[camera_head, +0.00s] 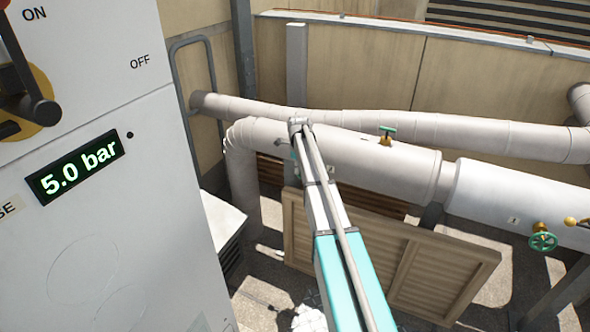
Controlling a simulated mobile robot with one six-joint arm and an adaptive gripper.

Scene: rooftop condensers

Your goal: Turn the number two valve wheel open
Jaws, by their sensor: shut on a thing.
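A green valve wheel (543,241) on a brass stem sits on the front of the large white pipe at the right. A small tag (513,219) to its left seems to read 1. A smaller green handle (387,133) on a brass body stands on top of the pipe farther left. No wheel marked two can be made out. My arm reaches from the bottom middle up to the pipe's left part, where its grey far end overlaps the pipe. My gripper cannot be made out there, nor what it holds.
A white cabinet (95,220) with a 5.0 bar display (75,168) and an ON/OFF lever (38,105) fills the left. A louvred panel (440,275) leans below the pipe (375,160). A brass knob (571,221) is right of the green wheel.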

